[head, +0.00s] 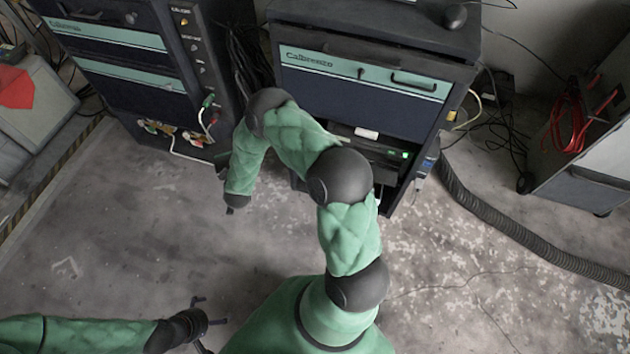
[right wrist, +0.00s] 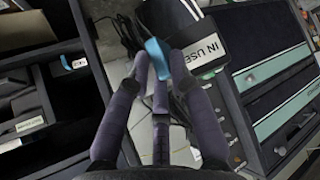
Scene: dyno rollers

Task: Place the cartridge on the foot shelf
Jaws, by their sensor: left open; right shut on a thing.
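My right gripper (right wrist: 158,75) is shut on a small light-blue piece (right wrist: 156,58), which I take to be the cartridge. It sits between the fingertips, and the fingers hide part of it. In the head view my right forearm hangs down in front of the gap between two cabinets, and the held piece cannot be made out there. The middle cabinet has an open lower bay (head: 398,185) below its drawer; which shelf is the foot shelf I cannot tell for sure. My left gripper (head: 207,322) is open and empty over the bare floor at the bottom left.
The middle cabinet (head: 340,85) and left cabinet (head: 118,62) stand side by side, with loose cables between them. An IN USE sign (right wrist: 208,47) is close beyond my right fingertips. A ribbed hose (head: 510,235) lies on the right floor, near a cart (head: 590,150). The left floor is clear.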

